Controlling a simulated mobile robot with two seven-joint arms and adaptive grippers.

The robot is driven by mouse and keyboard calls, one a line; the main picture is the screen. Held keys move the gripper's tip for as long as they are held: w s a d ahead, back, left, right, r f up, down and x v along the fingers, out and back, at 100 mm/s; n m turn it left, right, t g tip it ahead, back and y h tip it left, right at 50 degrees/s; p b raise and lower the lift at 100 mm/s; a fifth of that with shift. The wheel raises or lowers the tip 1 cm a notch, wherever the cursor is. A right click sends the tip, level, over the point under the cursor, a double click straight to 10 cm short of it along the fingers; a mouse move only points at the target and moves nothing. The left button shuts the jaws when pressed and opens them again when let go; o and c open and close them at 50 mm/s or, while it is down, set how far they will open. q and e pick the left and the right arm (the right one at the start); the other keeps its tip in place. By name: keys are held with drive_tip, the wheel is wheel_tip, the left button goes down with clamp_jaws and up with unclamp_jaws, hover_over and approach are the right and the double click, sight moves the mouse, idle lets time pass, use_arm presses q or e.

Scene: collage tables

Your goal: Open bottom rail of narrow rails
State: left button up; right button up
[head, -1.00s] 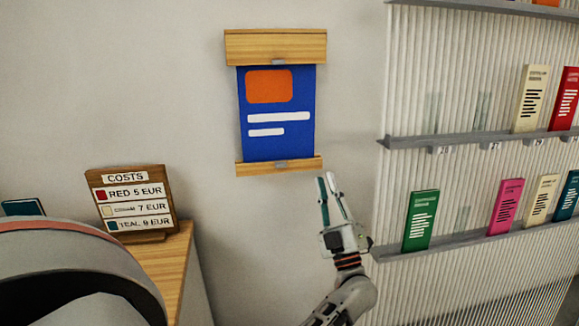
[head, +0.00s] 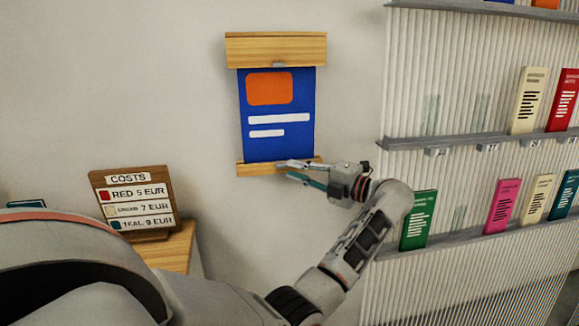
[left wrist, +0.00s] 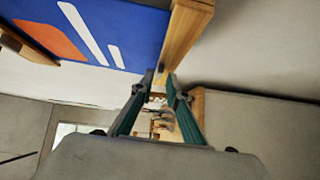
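A blue poster (head: 277,145) with an orange block and white bars hangs on the wall. A wooden top rail (head: 275,48) with a small grey clip (head: 279,64) holds its upper edge. The narrow wooden bottom rail (head: 251,169) runs along its lower edge; its clip is hidden behind my fingers. My left gripper (head: 285,170) is open, its fingertips at the middle of the bottom rail. In the left wrist view the fingertips (left wrist: 160,76) stand apart near the rail (left wrist: 187,30); I cannot tell whether they touch it. My right gripper is not in view.
A shelf rack (head: 460,142) with several coloured leaflets stands at the right, close to my left forearm. A wooden costs sign (head: 155,235) stands on a wooden counter (head: 180,245) at the lower left. The wall left of the poster is bare.

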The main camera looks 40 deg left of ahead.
sight(281, 168)
use_arm(q)
drive_tip(key=shift+s+a, duration=0.1)
drive_tip(key=shift+a, duration=1.15)
clamp_jaws()
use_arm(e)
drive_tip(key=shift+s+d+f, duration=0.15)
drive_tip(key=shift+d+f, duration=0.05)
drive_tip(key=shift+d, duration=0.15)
use_arm(q)
drive_tip(key=shift+f, duration=0.1)
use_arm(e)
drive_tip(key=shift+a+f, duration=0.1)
